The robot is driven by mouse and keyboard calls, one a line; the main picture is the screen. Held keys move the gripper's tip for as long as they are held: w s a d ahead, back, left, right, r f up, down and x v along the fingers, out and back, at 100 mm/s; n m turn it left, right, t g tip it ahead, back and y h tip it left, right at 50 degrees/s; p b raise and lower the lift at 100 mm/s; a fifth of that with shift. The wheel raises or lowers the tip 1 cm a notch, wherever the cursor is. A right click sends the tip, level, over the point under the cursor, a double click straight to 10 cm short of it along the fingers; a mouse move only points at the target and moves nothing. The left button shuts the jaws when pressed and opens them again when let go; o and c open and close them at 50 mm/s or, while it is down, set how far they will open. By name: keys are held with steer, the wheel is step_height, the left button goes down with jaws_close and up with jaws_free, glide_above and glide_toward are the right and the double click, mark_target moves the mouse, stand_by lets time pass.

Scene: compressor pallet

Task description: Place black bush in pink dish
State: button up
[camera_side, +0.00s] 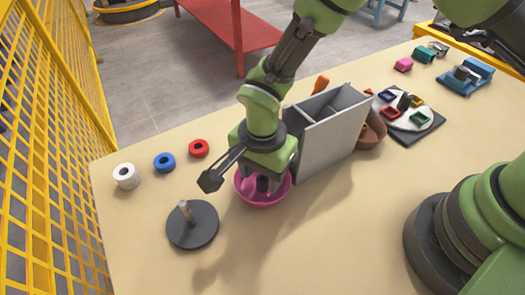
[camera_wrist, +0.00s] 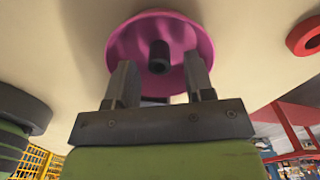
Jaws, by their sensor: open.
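The pink dish (camera_side: 281,194) sits on the table just under my gripper in the side view. It also shows at the top of the wrist view (camera_wrist: 125,43). The black bush (camera_wrist: 160,58) is a small dark cylinder inside the dish, near its middle, standing on end as far as I can tell. My gripper (camera_wrist: 160,68) points down at the dish with its two fingers apart, one on each side of the bush, with gaps between them and it. In the side view my gripper (camera_side: 263,172) partly hides the dish and the bush.
A grey divided box (camera_side: 330,140) stands close right of the dish. A dark disc with a peg (camera_side: 193,232) lies at front left. White (camera_side: 126,176), blue (camera_side: 164,163) and red (camera_side: 199,148) rings lie left. A brown bowl (camera_side: 372,135) is behind the box. The front table is clear.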

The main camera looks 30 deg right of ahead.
mark_target(263, 178)
steer(key=d+r+n+t+y, duration=0.1)
steer(key=d+r, duration=0.2)
steer(key=r, duration=0.7)
steer(key=d+r+n, duration=0.1)
steer(key=d+r, duration=0.1)
steer(key=r, duration=0.7)
steer(key=s+d+r+n+t, duration=0.3)
steer(key=s+d+r, duration=0.1)
steer(key=s+d, duration=0.2)
steer(key=s+d+r+n+t+y, duration=0.1)
steer(key=s+d+r+n+t, duration=0.2)
steer(key=s+d+r, duration=0.2)
steer(key=s+d, duration=0.2)
steer(key=shift+s+r+n, duration=0.3)
steer(key=shift+s+n, duration=0.05)
steer(key=shift+n, duration=0.05)
